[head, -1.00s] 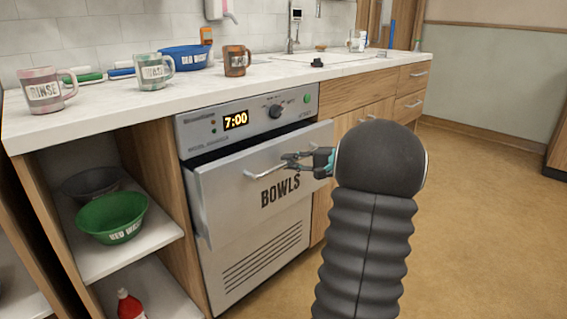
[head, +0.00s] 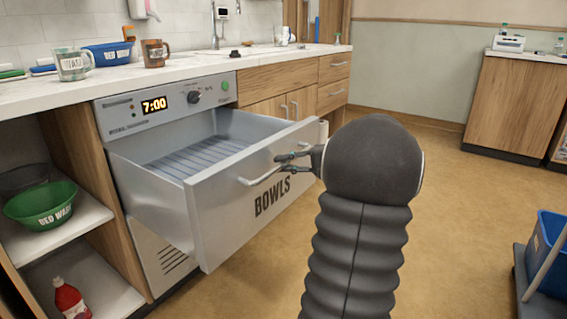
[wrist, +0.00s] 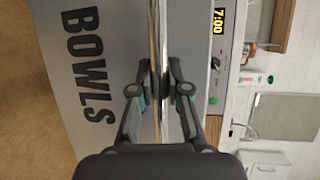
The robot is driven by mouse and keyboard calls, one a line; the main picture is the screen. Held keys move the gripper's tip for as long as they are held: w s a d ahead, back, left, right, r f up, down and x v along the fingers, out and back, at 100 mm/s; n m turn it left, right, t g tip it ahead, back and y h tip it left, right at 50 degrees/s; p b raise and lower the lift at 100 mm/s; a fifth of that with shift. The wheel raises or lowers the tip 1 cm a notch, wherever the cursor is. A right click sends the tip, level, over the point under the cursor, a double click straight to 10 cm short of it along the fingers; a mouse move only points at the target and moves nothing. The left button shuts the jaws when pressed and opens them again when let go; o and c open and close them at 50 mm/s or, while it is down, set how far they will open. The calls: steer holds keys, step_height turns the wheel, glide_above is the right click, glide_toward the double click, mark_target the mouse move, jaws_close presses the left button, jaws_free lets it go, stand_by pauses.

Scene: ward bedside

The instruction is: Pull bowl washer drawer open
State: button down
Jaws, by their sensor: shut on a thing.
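The bowl washer drawer (head: 225,222), a grey front marked BOWLS, stands pulled well out of the washer (head: 168,103) in the head view. Its ribbed floor shows and looks empty. My gripper (head: 282,158) is at the drawer's bar handle (head: 262,177), shut on its right part. In the wrist view the two fingers of my gripper (wrist: 162,82) close in front of the drawer's top edge, with the BOWLS lettering to the left. The exact grip on the handle is partly hidden by the fingers.
The counter (head: 120,82) above carries mugs and a blue bowl (head: 107,54). A green bowl (head: 42,205) and a red bottle (head: 70,299) sit on open shelves at left. A blue bin (head: 545,250) stands at right. Floor between is clear.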

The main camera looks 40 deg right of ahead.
steer(key=shift+s+d, duration=0.15)
steer(key=shift+s, duration=0.2)
steer(key=c, duration=1.1)
jaws_free()
steer(key=shift+c, duration=0.2)
steer(key=v, duration=1.1)
steer(key=shift+s+d, duration=0.15)
steer(key=shift+s, duration=0.2)
steer(key=shift+r, duration=0.1)
